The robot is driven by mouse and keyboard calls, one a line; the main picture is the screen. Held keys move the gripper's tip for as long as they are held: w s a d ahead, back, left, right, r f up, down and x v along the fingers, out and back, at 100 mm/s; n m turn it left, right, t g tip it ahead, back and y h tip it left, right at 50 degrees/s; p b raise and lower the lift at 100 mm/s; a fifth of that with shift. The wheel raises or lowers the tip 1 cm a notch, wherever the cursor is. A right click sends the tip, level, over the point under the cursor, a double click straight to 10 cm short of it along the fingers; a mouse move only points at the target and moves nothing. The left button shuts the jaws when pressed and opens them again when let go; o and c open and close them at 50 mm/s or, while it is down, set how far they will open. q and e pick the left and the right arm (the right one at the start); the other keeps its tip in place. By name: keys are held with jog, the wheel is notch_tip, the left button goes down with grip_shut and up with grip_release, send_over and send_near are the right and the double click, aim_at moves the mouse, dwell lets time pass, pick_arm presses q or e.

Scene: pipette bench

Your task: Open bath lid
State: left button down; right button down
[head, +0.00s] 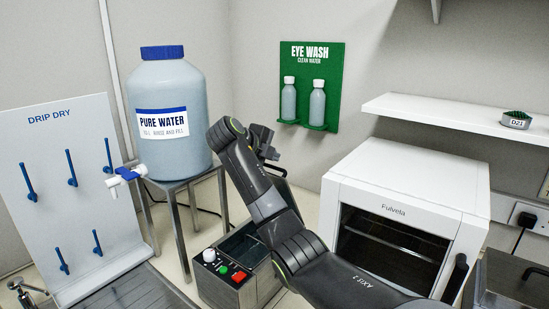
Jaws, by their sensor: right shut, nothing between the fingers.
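My right gripper (268,141) is shut and empty, above and behind this unit, before the back wall. A dark bar like a handle shows just below the gripper; I cannot tell what it belongs to. My left gripper is out of view.
A white oven (408,170) with a glass door stands right of my arm. A steel box (512,277) is cut off at the lower right. A large water bottle (168,90) sits on a metal stand at left, beside a drip-dry rack (62,150). A shelf (455,116) juts from the wall.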

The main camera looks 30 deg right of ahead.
jog(key=shift+w, duration=0.1)
jog(key=shift+s+d, duration=0.1)
jog(key=shift+s, duration=0.1)
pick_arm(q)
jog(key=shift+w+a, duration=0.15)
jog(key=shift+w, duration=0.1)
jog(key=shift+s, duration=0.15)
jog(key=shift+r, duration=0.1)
pick_arm(e)
jog(key=shift+r, duration=0.15)
